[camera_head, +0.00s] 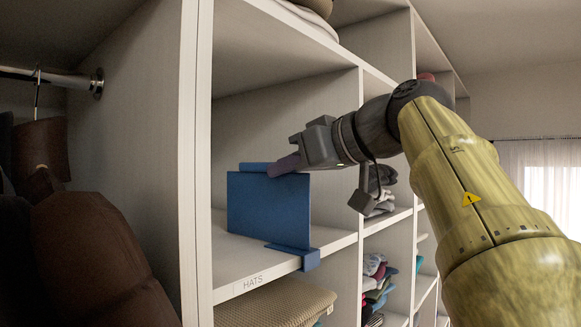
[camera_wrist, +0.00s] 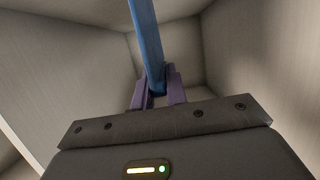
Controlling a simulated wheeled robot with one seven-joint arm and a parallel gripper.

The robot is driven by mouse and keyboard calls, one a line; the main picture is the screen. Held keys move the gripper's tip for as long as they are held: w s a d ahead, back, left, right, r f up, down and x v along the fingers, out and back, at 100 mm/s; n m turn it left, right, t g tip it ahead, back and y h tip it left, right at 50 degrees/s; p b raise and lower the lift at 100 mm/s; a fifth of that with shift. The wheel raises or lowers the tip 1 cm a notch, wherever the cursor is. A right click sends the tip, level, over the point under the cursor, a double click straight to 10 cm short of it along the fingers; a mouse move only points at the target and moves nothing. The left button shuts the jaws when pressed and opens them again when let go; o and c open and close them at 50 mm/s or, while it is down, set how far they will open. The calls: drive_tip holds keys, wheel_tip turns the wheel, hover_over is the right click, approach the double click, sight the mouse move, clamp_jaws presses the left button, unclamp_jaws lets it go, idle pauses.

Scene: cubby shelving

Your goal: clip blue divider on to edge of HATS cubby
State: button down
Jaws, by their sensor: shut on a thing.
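The blue divider (camera_head: 268,205) stands upright in the HATS cubby, on the shelf board (camera_head: 225,262). Its clip foot sits at the front edge of that board, to the right of the HATS label (camera_head: 249,284). I cannot tell whether the clip is fully seated. My gripper (camera_head: 277,168) is at the divider's top edge, with its purple fingers shut on it. In the wrist view the divider (camera_wrist: 147,40) runs up from between the two purple fingers (camera_wrist: 158,93). The lower part of the divider is hidden in the wrist view.
The cubby around the divider is otherwise empty. A tan knitted item (camera_head: 275,305) lies in the cubby below. Folded clothes (camera_head: 377,278) fill cubbies to the right. Dark garments (camera_head: 85,255) hang at the left behind a white upright panel (camera_head: 196,150).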

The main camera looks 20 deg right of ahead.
drive_tip(key=shift+w+a, duration=0.2)
drive_tip(key=shift+w, duration=0.1)
drive_tip(key=c, duration=1.3)
unclamp_jaws()
drive_tip(key=shift+s, duration=0.1)
drive_tip(key=v, duration=1.7)
drive_tip(key=shift+s+d+r, duration=0.1)
